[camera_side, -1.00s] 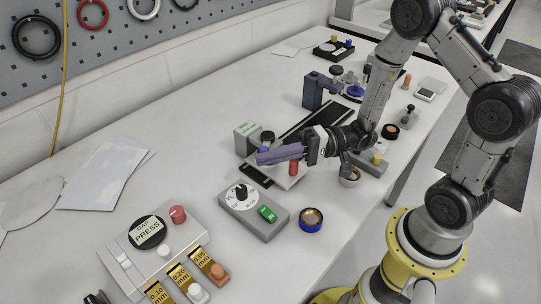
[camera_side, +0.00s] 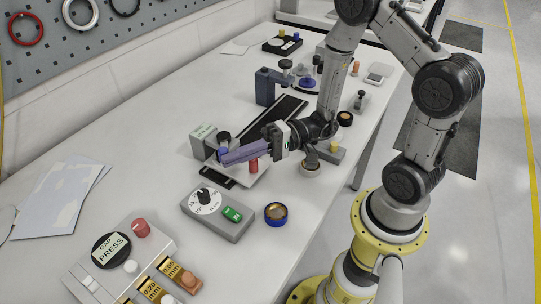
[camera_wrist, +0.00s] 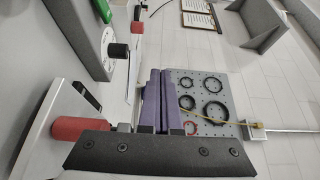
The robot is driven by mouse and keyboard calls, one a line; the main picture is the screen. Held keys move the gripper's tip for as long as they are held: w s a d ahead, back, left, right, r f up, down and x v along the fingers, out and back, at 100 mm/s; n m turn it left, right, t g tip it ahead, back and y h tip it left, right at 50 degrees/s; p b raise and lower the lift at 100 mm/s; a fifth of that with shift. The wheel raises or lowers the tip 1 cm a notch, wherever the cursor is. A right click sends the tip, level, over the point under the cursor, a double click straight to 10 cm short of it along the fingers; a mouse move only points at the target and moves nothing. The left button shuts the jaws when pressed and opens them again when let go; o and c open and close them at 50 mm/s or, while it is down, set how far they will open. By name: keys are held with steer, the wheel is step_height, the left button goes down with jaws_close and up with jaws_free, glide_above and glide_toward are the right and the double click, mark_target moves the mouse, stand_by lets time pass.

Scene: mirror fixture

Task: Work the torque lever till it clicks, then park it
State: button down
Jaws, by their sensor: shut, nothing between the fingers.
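A red upright handle (camera_side: 253,165) stands on a pale base plate (camera_side: 262,177) with a dark slot; I take this for the torque lever, though I cannot read its label. In the wrist view the red handle (camera_wrist: 82,129) is at lower left, beside my gripper. My gripper (camera_side: 224,159) is level above the plate, its long purple fingers shut together and empty, pointing left. The fingers (camera_wrist: 160,73) also fill the middle of the wrist view. They partly hide the plate. I cannot tell whether they touch the handle.
A grey dial box (camera_side: 216,218) with a black knob and green switch is in front. A labelled grey block (camera_side: 202,141) stands behind the fingertips. A blue-rimmed cup (camera_side: 276,214) is to the right of the box.

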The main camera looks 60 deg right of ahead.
steer(key=s+d+m+g, duration=0.1)
steer(key=s+d, duration=0.2)
steer(key=s, duration=0.3)
steer(key=s+d+m, duration=0.1)
steer(key=s+d, duration=0.2)
steer(key=s, duration=0.2)
steer(key=w+d+r+n+g+h, duration=0.2)
steer(key=w+d+r+g+h, duration=0.1)
steer(key=w+d+r+h, duration=0.5)
steer(key=shift+g+y, duration=0.3)
steer(key=w+a+f, duration=0.1)
steer(key=a, duration=0.2)
steer(key=w+a+f, duration=0.1)
steer(key=a+f, duration=0.1)
steer(key=a, duration=0.1)
steer(key=w+a+f, duration=0.1)
steer(key=a+f, duration=0.1)
steer(key=a, duration=0.1)
steer(key=shift+w+a+f, duration=0.1)
steer(key=shift+a+f, duration=0.1)
steer(key=shift+f, duration=0.05)
steer(key=shift+w+a, duration=0.35)
steer(key=shift+a, duration=0.3)
